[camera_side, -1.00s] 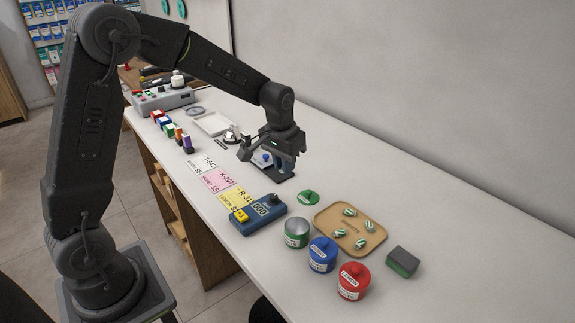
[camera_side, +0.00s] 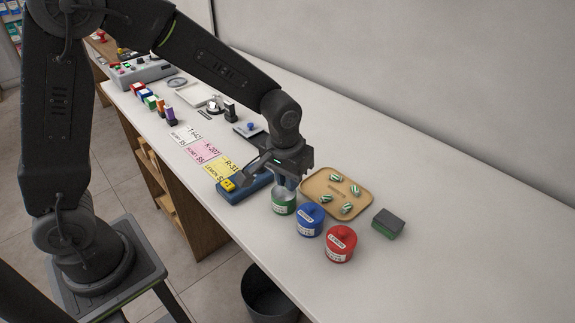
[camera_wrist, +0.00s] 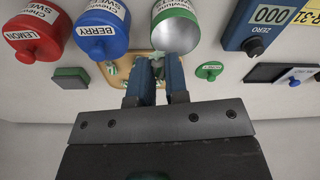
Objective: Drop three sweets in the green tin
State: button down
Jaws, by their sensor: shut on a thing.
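The green tin (camera_side: 284,206) stands open on the counter, its pale inside showing in the wrist view (camera_wrist: 175,36). A tan tray (camera_side: 318,178) behind it holds several green-and-white striped sweets (camera_side: 347,208). My gripper (camera_side: 287,183) is close above and behind the tin's rim in the side view. In the wrist view its blue fingers (camera_wrist: 158,65) point between the tin and the tray. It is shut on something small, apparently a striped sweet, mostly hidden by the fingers. A green lid (camera_wrist: 209,70) lies on the counter beside the tin; my gripper hides it in the side view.
A blue tin (camera_side: 309,222) and a red tin (camera_side: 340,246) stand in a row with the green one. A dark green-edged block (camera_side: 388,223) lies right of the tray. A blue counter box (camera_side: 240,191) is left of the green tin. The right counter is clear.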

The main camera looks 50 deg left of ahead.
jog(key=shift+f, duration=1.55)
jog(key=c, duration=1.1)
grip_release()
jog(key=shift+o, duration=0.2)
notch_tip(320, 180, up, 14)
jog(key=s, duration=0.1)
jog(key=shift+s+d, duration=0.15)
jog(key=shift+s, duration=0.15)
jog(key=shift+f, duration=0.1)
jog(key=s+a+r+m+t, duration=0.1)
jog(key=s+a+r+t, duration=0.1)
jog(key=s, duration=0.6)
jog(key=s+a+r+m+t, duration=0.1)
jog(key=s+a, duration=0.3)
jog(key=s, duration=0.4)
jog(key=shift+s+a+r+t, duration=0.15)
jog(key=shift+r+t, duration=0.45)
jog(key=shift+r, duration=0.2)
